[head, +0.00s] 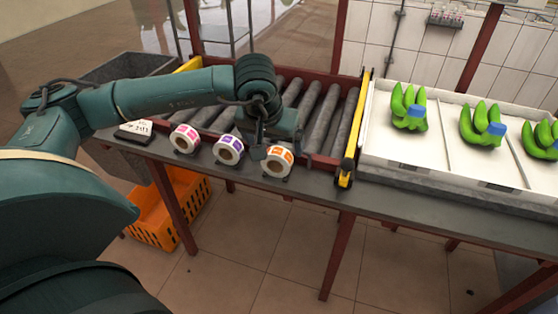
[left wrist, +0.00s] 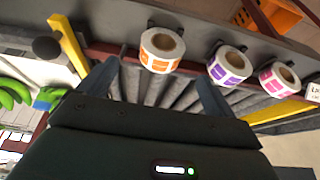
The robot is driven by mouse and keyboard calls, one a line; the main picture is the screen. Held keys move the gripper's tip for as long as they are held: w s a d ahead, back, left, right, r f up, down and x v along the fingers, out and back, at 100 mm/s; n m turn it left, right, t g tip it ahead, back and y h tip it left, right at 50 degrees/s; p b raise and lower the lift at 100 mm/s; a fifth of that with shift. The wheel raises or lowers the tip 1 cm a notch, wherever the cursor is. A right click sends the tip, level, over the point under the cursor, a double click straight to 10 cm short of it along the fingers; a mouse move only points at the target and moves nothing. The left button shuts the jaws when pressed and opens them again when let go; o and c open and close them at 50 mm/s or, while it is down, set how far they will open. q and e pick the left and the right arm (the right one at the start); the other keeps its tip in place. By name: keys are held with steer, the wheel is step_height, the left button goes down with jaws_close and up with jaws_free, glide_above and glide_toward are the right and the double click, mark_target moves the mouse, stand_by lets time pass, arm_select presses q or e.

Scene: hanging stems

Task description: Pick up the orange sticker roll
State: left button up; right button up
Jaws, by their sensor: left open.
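The orange sticker roll (head: 277,165) stands at the front edge of the dark counter, rightmost in a row of three rolls. It is white with orange labels and a brown core. My left gripper (head: 268,146) is over the counter right at this roll, partly in front of the rollers. In the left wrist view the orange roll (left wrist: 157,60) shows beyond and between the tips of my two spread fingers (left wrist: 157,72). The gripper is open and empty; I cannot tell whether a finger touches the roll. My right gripper is out of view.
A purple roll (head: 229,150) and a pink roll (head: 185,139) stand left of the orange one. A yellow-ended rail (head: 351,140) is on the right, then a white tray (head: 385,155) with green bananas. An orange crate (head: 160,232) sits below. Rollers (head: 325,115) lie behind.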

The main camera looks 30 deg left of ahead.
mark_target(277, 161)
arm_select(q)
steer(key=x, duration=0.3)
steer(key=shift+w+f, duration=0.1)
steer(key=shift+f, duration=0.25)
steer(key=shift+p+x, duration=0.5)
steer(key=shift+x, duration=2.25)
steer(key=shift+f, duration=0.1)
steer(key=c, duration=1.2)
steer(key=shift+o, duration=0.2)
